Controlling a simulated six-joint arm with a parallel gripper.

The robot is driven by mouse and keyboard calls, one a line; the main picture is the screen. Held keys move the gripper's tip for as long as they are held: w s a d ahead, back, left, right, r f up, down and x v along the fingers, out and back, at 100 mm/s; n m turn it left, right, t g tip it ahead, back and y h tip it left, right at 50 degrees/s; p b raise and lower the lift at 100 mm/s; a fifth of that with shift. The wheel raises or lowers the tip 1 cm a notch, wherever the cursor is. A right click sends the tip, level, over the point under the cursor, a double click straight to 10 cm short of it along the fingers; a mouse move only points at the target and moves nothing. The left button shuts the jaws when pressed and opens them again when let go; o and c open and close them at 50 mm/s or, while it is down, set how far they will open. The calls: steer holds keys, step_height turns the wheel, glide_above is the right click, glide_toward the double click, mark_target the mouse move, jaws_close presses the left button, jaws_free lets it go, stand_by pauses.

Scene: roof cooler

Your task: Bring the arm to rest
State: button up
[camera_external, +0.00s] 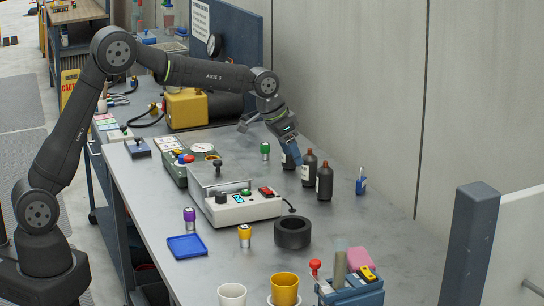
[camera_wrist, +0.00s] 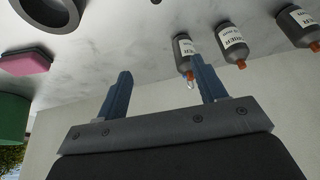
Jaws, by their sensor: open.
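My gripper (camera_external: 292,153) hangs at the end of my bent arm over the far right part of the grey workbench (camera_external: 345,225). In the wrist view its two blue fingers (camera_wrist: 163,90) stand wide apart with nothing held between them.
A grey control box (camera_external: 243,207) and a black ring (camera_external: 293,232) stand mid-bench. Cups (camera_external: 285,290) and a blue caddy (camera_external: 350,290) are at the front. A small blue bottle (camera_external: 361,182) stands right of the brown ones. A concrete wall (camera_external: 350,90) rises behind the bench.

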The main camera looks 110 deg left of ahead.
steer(key=s+a+f, duration=0.4)
steer(key=a, duration=0.1)
steer(key=s+a+f, duration=0.4)
steer(key=s, duration=0.1)
steer(key=shift+s+a+f, duration=0.2)
steer(key=shift+a+f, duration=0.15)
steer(key=o, duration=0.8)
steer(key=shift+c, duration=0.2)
steer(key=shift+o, duration=0.2)
steer(key=w+d+r+m+h, duration=0.1)
steer(key=w+d+r+m, duration=0.2)
steer(key=d, duration=0.4)
steer(key=w+d+r+m+g+h, duration=0.1)
steer(key=w+d+r+m, duration=0.2)
steer(key=d+r+m, duration=0.2)
steer(key=d, duration=0.3)
steer(key=shift+w+d+r+m, duration=0.2)
steer(key=shift+d+r+m, duration=0.05)
steer(key=shift+r+m, duration=0.05)
steer(key=d+r+m+g+h, duration=0.1)
steer(key=d+r+m, duration=0.3)
steer(key=d, duration=0.4)
steer(key=d+r+m+g, duration=0.1)
steer(key=d+r+m, duration=0.2)
steer(key=d+m, duration=0.35)
step_height(320, 180, down, 9)
steer(key=d+n, duration=0.1)
steer(key=shift+s+f+n, duration=0.2)
steer(key=shift+s+n, duration=0.15)
